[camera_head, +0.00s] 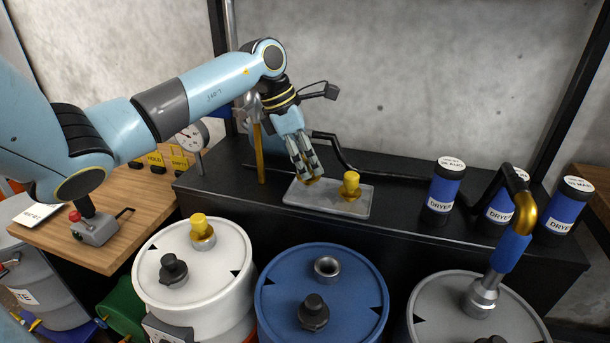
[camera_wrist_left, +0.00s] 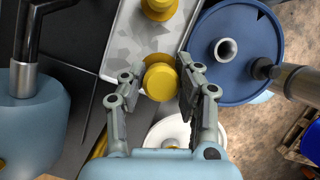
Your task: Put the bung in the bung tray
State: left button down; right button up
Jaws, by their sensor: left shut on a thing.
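My left gripper (camera_head: 310,178) is shut on a yellow bung, which shows between its fingertips in the left wrist view (camera_wrist_left: 160,82). The fingers point down at the left part of the grey metal bung tray (camera_head: 325,209) on the black bench. I cannot tell whether the held bung touches the tray. Another yellow bung (camera_head: 351,185) stands upright at the tray's right side. The blue drum (camera_head: 275,285) has an open threaded hole (camera_head: 327,268) in its lid. My right gripper is not in view.
A white drum (camera_head: 150,262) with a yellow bung (camera_head: 202,230) stands front left. A grey drum (camera_head: 435,290) holds a blue-handled nozzle (camera_head: 511,247). Dryer canisters (camera_head: 443,190) stand on the bench at right. A black hose runs behind the tray. A gauge (camera_head: 190,137) stands left.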

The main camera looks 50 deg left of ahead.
pick_arm(q)
jog(key=shift+s+a+f, duration=0.15)
jog(key=shift+a+f, duration=0.05)
jog(key=shift+a, duration=0.2)
jog(key=shift+a+f, duration=0.1)
jog(key=shift+f, duration=0.2)
notch_tip(320, 180, down, 3)
jog(key=shift+f, duration=0.3)
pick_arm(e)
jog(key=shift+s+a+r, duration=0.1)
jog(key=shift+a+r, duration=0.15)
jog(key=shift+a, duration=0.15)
pick_arm(q)
jog(key=shift+f, duration=0.1)
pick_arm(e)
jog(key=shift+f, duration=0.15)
pick_arm(q)
jog(key=c, duration=1.4)
grip_release()
jog(key=shift+f, duration=0.1)
jog(key=o, duration=0.4)
jog(key=shift+o, duration=0.2)
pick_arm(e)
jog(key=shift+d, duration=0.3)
